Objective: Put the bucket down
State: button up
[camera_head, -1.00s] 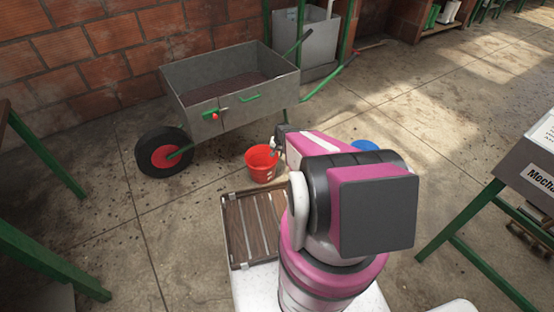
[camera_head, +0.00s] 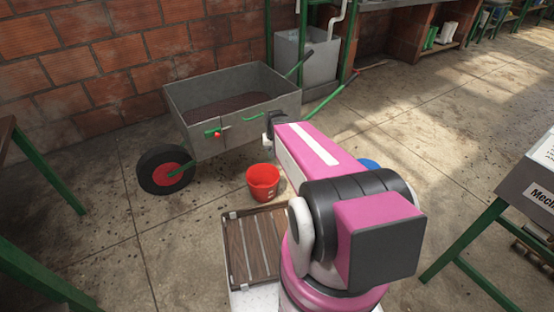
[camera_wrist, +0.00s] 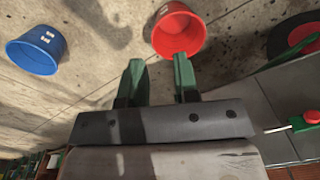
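The red bucket (camera_head: 263,183) stands upright on the concrete floor, in front of the grey cart and beyond the slatted wooden platform. It also shows in the wrist view (camera_wrist: 180,32), just past the fingertips and apart from them. A blue bucket (camera_head: 369,163) is mostly hidden behind my arm in the head view; the wrist view shows it at the left (camera_wrist: 36,50). My gripper (camera_wrist: 160,68) has its two green fingers spread with nothing between them. In the head view my gripper (camera_head: 267,138) is above the red bucket, close to the cart's side.
The grey wheeled cart (camera_head: 240,127) holds dark material and stands by the brick wall. The slatted platform (camera_head: 254,250) lies nearest me. A green-legged table (camera_head: 470,225) is at the right. Open floor lies between the cart and that table.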

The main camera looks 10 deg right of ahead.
jog(key=s+a+r+n, duration=0.1)
jog(key=s+r, duration=0.5)
jog(key=shift+a, duration=0.25)
